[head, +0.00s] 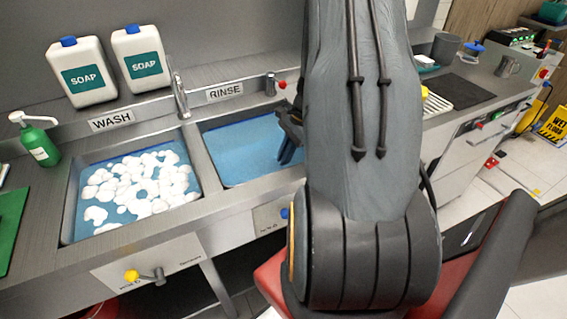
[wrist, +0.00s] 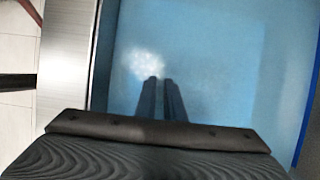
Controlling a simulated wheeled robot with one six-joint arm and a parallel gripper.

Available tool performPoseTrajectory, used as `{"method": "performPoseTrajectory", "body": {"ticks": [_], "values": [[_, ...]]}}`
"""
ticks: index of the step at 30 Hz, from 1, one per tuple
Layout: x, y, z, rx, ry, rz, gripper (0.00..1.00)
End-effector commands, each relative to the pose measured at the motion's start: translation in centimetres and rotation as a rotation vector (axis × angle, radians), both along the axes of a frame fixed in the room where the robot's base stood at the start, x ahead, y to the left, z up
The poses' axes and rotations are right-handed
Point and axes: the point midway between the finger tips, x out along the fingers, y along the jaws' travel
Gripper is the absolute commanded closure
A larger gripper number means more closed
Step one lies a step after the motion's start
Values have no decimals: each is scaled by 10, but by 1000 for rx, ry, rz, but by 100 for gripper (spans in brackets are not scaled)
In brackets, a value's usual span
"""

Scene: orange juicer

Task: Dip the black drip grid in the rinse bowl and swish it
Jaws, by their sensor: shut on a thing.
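The rinse bowl (head: 228,143) is the right-hand sink basin, with blue water, beside the RINSE label. My gripper (head: 289,135) is over its right part, partly hidden by my arm. In the wrist view my gripper (wrist: 163,92) points at the blue water, its two dark fingers close together with a narrow gap. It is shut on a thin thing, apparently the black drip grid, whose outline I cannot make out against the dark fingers. Whether it touches the water is unclear.
The wash basin (head: 135,190) with white foam is at left. A tap (head: 180,95) stands behind the divider. Two soap bottles (head: 82,72) and a green pump bottle (head: 40,145) stand around it. A white ribbed rack (head: 436,105) and a dark panel (head: 460,90) are at right.

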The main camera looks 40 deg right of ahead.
Motion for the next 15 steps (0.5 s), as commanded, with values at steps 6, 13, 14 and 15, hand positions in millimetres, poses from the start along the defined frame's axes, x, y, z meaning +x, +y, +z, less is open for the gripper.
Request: {"method": "performPoseTrajectory", "body": {"ticks": [6, 13, 14, 15], "values": [[-1, 0, 33, -1, 0, 0, 100], [-1, 0, 62, 0, 0, 0, 100], [-1, 0, 65, 0, 0, 0, 100], [-1, 0, 70, 0, 0, 0, 100]]}}
